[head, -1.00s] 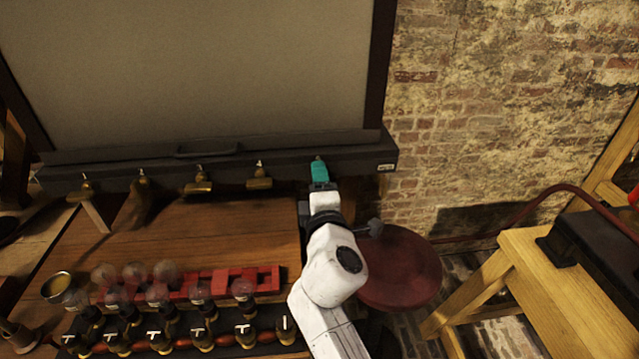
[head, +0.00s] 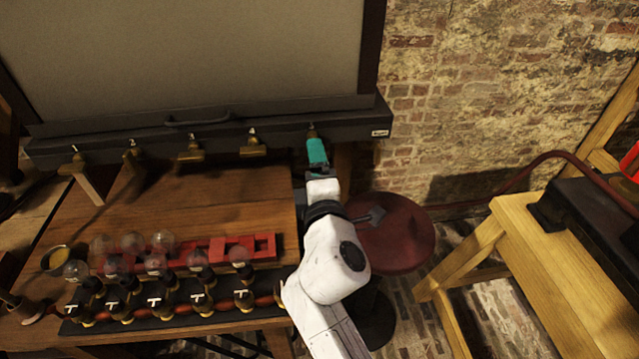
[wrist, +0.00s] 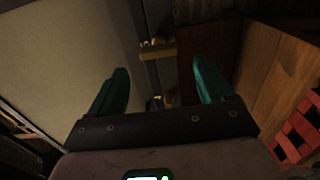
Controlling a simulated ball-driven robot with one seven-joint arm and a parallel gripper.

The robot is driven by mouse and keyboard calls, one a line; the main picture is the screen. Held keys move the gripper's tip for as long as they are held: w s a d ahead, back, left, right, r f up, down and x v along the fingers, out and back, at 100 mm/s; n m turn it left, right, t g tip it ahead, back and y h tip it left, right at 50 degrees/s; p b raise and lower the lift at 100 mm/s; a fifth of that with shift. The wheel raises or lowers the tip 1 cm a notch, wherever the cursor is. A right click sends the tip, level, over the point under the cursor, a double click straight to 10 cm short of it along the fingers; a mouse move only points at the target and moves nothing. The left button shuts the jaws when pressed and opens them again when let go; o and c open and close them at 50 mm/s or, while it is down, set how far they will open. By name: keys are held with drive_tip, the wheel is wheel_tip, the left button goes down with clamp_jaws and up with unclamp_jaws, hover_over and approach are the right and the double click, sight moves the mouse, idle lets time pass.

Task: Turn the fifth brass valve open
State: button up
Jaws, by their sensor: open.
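A row of brass valves sits along the dark bar under the grey panel; the numbered valves one (head: 72,164), two (head: 133,157), three (head: 191,150) and four (head: 253,145) show. The fifth valve (head: 312,131) is at the bar's right end, mostly hidden behind my gripper (head: 316,143). In the wrist view the two teal fingers of my gripper (wrist: 162,75) are spread apart. A brass piece (wrist: 158,101) shows low between them, partly hidden by the palm; another brass valve (wrist: 156,50) lies farther beyond. I cannot tell whether the fingers touch the fifth valve or how its handle is turned.
The wooden table (head: 200,205) holds a red rack (head: 245,246) and several glass-topped jars at its front. A round red stool (head: 395,238) stands right of my arm. A yellow wooden bench (head: 480,260) is farther right, before the brick wall.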

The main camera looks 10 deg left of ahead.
drive_tip(key=shift+v, duration=2.8)
